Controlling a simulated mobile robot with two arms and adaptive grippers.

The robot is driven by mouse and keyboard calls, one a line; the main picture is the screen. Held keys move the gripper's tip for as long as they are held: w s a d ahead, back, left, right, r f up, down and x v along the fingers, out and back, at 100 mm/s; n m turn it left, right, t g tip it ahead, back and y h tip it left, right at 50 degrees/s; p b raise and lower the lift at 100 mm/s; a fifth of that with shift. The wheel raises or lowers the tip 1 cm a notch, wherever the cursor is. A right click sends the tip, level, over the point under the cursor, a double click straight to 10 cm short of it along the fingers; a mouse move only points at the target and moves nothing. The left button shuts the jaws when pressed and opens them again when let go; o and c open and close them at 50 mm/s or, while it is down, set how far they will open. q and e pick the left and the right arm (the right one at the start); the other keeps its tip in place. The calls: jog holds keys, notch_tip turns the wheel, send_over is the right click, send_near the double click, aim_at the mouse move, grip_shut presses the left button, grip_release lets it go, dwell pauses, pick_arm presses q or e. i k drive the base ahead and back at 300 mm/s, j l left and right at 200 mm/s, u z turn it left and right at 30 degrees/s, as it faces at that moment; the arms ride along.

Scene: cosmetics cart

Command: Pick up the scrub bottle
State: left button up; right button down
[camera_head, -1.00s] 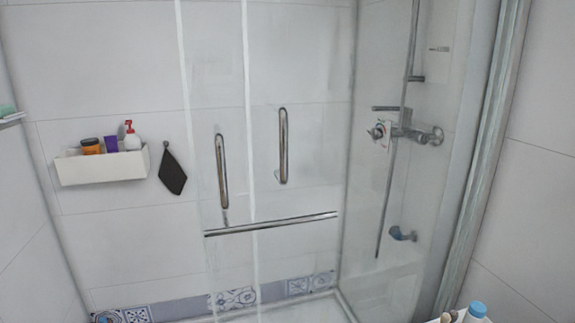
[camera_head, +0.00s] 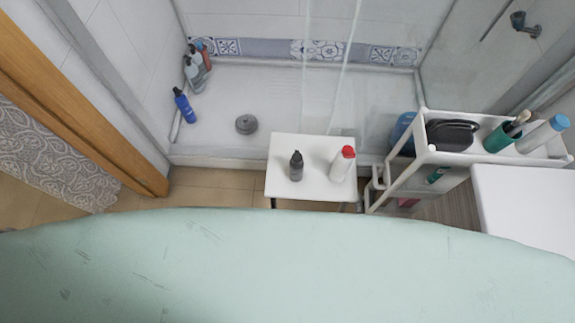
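No label is readable, so I cannot tell which bottle is the scrub bottle. A small dark grey bottle (camera_head: 296,166) stands upright on the white stool (camera_head: 312,149). Beside it, apart, stands a white bottle with a red cap (camera_head: 342,164). On the top tray of the white cart (camera_head: 432,157) at the right, a pale bottle with a blue cap (camera_head: 543,133) leans at the right end. Neither of my grippers is in view.
The cart's top also holds a green cup (camera_head: 497,139) with brushes and a black item (camera_head: 452,133). A blue bottle (camera_head: 184,106) and several others stand in the shower at the left. A wooden door frame (camera_head: 90,100) is at the left. A white surface (camera_head: 525,205) adjoins the cart.

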aim_at(296, 171)
jog(key=j+z, duration=0.15)
jog(key=j, duration=0.25)
jog(key=k+j+z, duration=0.1)
jog(key=j, duration=0.3)
jog(key=k+j+z, duration=0.15)
jog(key=j, duration=0.25)
jog(key=k+j+z, duration=0.15)
jog(key=j, duration=0.25)
jog(key=k+j+z, duration=0.1)
jog(key=j, duration=0.3)
